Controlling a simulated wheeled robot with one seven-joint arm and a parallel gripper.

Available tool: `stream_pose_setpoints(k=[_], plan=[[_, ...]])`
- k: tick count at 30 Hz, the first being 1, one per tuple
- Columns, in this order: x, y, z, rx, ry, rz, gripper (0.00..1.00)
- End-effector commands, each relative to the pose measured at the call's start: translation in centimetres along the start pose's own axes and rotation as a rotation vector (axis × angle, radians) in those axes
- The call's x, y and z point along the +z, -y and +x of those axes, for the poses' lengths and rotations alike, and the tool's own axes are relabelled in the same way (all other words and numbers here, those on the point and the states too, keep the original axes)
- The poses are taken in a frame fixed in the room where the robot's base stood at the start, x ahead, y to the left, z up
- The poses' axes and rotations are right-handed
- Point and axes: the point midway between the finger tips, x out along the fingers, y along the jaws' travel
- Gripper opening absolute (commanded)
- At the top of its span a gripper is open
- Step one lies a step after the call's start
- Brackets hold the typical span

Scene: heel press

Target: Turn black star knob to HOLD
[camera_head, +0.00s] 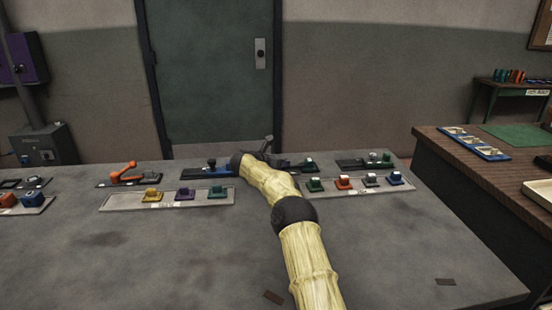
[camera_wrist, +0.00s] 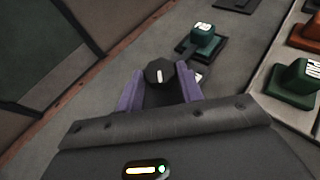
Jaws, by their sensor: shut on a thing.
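The black star knob (camera_wrist: 159,71) shows in the wrist view as a dark, faceted knob with a short white mark on its top face. The mark points roughly up and down in that view. My gripper (camera_wrist: 160,78) has its two purple fingers shut on the knob, one on each side. In the head view my gripper (camera_head: 268,150) is at the back of the grey bench, and my arm hides the knob there. A small white label by the right finger is partly covered, and I cannot read HOLD anywhere.
A teal block (camera_wrist: 204,40) with a white tag stands close to the right finger. In the head view, an orange lever (camera_head: 124,173) and a row of yellow, purple and teal blocks (camera_head: 184,194) lie left. More blocks sit right. The bench front is mostly clear.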

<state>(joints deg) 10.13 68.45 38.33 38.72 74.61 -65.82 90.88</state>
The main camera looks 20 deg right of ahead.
Motion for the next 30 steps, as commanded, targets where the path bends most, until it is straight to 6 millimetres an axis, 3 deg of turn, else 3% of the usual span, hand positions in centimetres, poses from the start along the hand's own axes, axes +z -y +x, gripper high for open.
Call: stream_pose_setpoints(k=[19, 20, 22, 30], plan=[[0.34, 0.15, 0.09, -0.035, 0.006, 0.016, 0.00], [0.34, 0.15, 0.09, -0.035, 0.006, 0.016, 0.43], [0.29, 0.14, 0.10, -0.035, 0.005, 0.016, 0.56], [0.11, 0.07, 0.06, -0.034, 0.002, 0.014, 0.59]])
